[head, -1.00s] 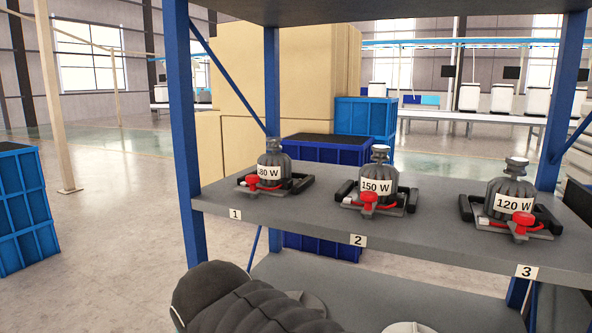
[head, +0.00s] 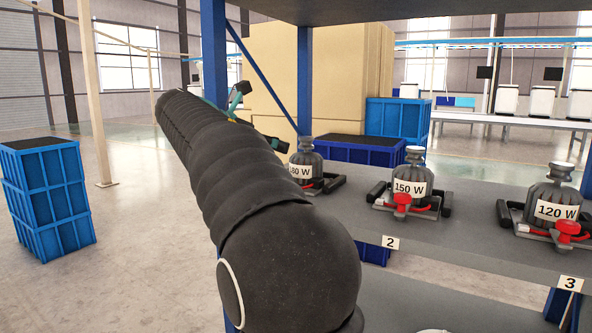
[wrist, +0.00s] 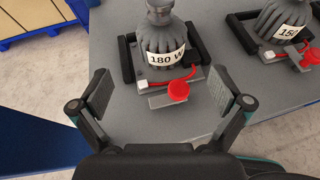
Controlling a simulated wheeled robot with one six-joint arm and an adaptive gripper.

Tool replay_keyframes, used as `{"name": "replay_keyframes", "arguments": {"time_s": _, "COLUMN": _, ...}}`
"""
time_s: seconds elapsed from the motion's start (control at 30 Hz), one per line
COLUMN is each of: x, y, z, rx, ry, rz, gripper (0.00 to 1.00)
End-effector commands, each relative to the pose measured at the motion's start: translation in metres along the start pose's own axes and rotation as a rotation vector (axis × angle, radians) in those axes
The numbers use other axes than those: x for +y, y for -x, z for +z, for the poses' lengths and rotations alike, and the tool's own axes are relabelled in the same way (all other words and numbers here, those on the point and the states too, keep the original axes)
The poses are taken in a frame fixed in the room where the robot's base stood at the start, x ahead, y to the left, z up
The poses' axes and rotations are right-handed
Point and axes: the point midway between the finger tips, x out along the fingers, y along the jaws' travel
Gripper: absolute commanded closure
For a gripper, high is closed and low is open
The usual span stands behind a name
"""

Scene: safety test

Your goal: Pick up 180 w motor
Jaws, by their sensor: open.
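The 180 W motor (wrist: 160,45) is a dark grey ribbed body with a white label, in a black-railed holder with a red knob (wrist: 178,91). In the head view the motor (head: 306,158) stands on the shelf at the left, partly hidden by my arm. My gripper (wrist: 163,95) is open and empty in the wrist view. Its two fingers are spread on either side of the holder's front, short of the motor body. In the head view my gripper (head: 245,105) is mostly hidden behind my arm.
The 150 W motor (head: 412,178) and 120 W motor (head: 553,198) stand to the right on the same grey shelf (head: 460,230). A blue post (head: 214,50) rises at the shelf's left end. Blue crates (head: 47,200) stand on the floor at the left.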

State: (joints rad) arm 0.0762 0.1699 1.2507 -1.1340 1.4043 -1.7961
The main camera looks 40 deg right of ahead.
Motion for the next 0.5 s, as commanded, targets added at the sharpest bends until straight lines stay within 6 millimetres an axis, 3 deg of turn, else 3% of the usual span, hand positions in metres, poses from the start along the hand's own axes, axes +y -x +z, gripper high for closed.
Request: {"name": "replay_keyframes", "arguments": {"time_s": 0.5, "x": 0.0, "y": -0.077, "z": 0.002, "rx": -0.005, "ry": 0.012, "rz": -0.007, "gripper": 0.0}}
